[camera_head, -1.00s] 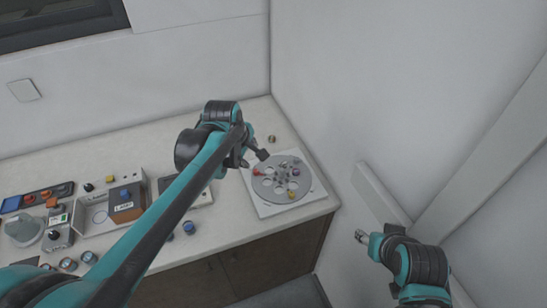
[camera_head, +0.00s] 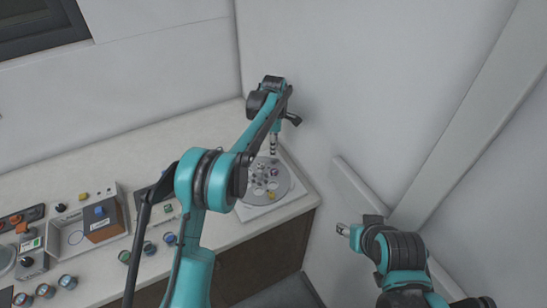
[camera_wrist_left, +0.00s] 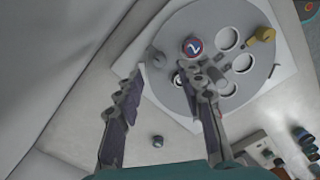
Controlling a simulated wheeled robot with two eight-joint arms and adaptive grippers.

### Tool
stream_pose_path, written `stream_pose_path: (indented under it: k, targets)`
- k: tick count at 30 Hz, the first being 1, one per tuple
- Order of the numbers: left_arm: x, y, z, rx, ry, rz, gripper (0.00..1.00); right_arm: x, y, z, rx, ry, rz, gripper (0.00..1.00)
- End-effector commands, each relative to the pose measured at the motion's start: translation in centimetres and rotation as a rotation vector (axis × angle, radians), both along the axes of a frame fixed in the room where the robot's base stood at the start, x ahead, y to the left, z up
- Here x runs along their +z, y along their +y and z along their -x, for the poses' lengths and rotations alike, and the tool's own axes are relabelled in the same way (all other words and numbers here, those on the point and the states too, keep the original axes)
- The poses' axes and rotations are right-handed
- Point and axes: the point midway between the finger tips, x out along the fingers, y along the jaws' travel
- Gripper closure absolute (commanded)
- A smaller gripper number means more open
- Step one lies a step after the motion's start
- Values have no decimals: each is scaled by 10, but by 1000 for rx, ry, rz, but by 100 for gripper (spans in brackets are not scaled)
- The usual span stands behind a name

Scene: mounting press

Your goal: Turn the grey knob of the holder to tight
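The holder is a grey round disc (camera_head: 270,188) with holes and small posts, on a white square plate (camera_head: 247,213) at the counter's right end. In the left wrist view the disc (camera_wrist_left: 180,17) carries a knob with a red-and-blue top (camera_wrist_left: 192,46), a yellow knob (camera_wrist_left: 263,35) and a small grey knob (camera_wrist_left: 155,57). My left gripper (camera_head: 273,152) points down over the disc. In the wrist view its fingers (camera_wrist_left: 172,72) are apart and look empty, the left fingertip close to the grey knob. Contact cannot be told. My right gripper (camera_head: 343,229) is away from the counter.
A grey tray device (camera_head: 72,238) with a blue-topped block (camera_head: 100,222) stands on the counter at left. Several small round pots (camera_head: 68,282) stand near the front edge. The white wall is close behind and right of the holder.

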Motion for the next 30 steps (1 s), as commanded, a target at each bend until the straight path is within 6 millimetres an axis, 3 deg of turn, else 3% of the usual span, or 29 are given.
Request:
stream_pose_path:
  k: [3, 9, 20, 25, 30]
  targets:
    - [-24, 0, 0, 0, -1, 0, 62, -9, 0, 0, 0, 0, 0, 52]
    - [-49, 0, 0, 0, -1, 1, 62, -16, 0, 0, 0, 0, 0, 52]
    - [-56, 1, 0, -1, -1, 1, 62, -17, 0, 0, 0, 0, 0, 52]
    - [-55, 1, 0, -1, -1, 1, 100, -17, 0, 0, 0, 0, 0, 52]
    - [-55, 1, 0, -1, -2, 1, 100, -17, 0, 0, 0, 0, 0, 52]
